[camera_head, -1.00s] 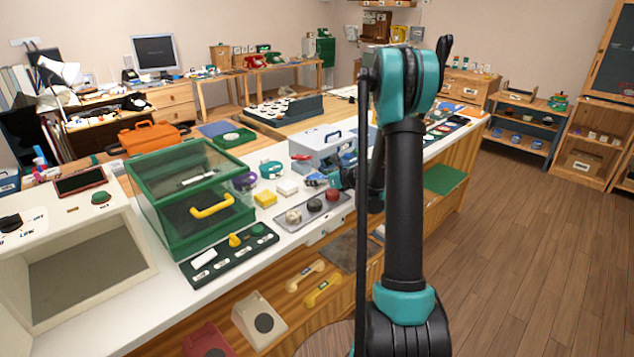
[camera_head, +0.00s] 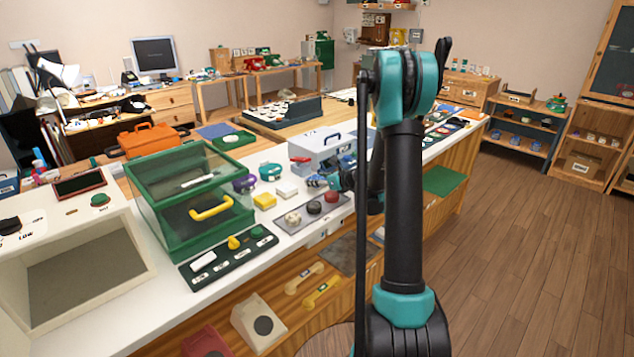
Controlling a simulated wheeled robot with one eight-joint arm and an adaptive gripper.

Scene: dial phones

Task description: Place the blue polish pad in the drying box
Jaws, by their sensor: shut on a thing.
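My gripper (camera_head: 333,182) is low over the white counter, largely hidden behind my own arm. It appears shut on a small blue thing (camera_head: 316,181), which looks like the blue polish pad. Its fingertips are too small to see clearly. A yellow pad (camera_head: 264,201) and a white pad (camera_head: 287,190) lie to its left on the counter. A cream box (camera_head: 133,235) with an open front and a dial marked LOW stands at the far left. It looks like the drying box, and its visible inside is empty.
A green glass-sided case (camera_head: 160,222) with a yellow handle stands between the cream box and the pads. A grey tray (camera_head: 309,221) with round pieces lies in front of my gripper. A dark labelled strip (camera_head: 230,264) lies at the counter's front edge. A white toolbox (camera_head: 325,147) stands behind.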

